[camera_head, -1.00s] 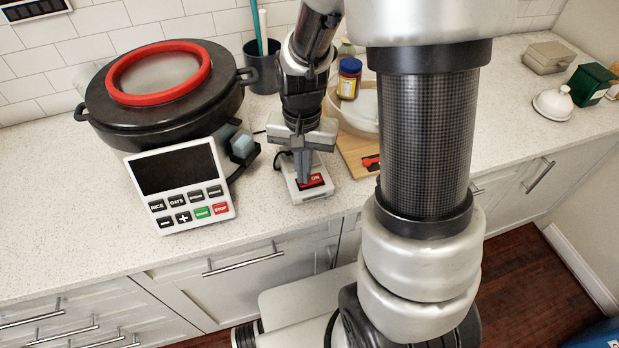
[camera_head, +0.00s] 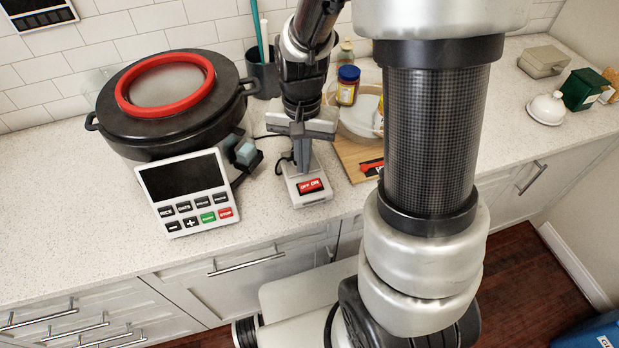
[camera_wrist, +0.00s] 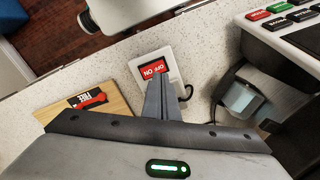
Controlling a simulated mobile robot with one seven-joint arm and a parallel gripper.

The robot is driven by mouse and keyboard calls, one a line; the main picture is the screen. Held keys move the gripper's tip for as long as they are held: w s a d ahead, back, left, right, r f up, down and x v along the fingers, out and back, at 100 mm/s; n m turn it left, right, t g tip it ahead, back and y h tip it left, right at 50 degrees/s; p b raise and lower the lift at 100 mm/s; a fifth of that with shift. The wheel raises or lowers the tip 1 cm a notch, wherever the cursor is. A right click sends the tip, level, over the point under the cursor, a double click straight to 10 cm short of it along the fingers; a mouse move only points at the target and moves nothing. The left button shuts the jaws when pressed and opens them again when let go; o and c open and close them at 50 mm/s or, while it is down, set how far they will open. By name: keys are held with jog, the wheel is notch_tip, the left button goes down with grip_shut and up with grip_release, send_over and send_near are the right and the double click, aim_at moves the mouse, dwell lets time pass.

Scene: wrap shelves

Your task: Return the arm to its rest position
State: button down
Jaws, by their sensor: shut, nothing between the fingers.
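My gripper (camera_head: 301,160) is shut and empty, pointing down above the counter. In the head view its fingers overlap the back part of a white switch box (camera_head: 312,199) with a red "OFF ON" rocker. In the wrist view the shut fingers (camera_wrist: 166,98) lie in front of the same switch box (camera_wrist: 181,58), with the red rocker showing just past the tips. Whether the tips touch the box cannot be told. My arm reaches over the counter, and part of it is hidden behind my large upper links.
A black cooker (camera_head: 170,130) with a red ring and its keypad panel (camera_head: 188,190) stand left. The counter's front left (camera_head: 70,220) is clear.

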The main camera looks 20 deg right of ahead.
jog(key=shift+r, duration=0.55)
jog(key=s+r+n+t, duration=0.2)
jog(key=s+r, duration=0.4)
jog(key=r, duration=0.4)
jog(key=s+r+n+t, duration=0.3)
jog(key=s+r+n, duration=0.1)
jog(key=r, duration=0.6)
jog(key=shift+s+r+t, duration=0.2)
jog(key=shift+s+t, duration=0.1)
jog(key=shift+s, duration=0.6)
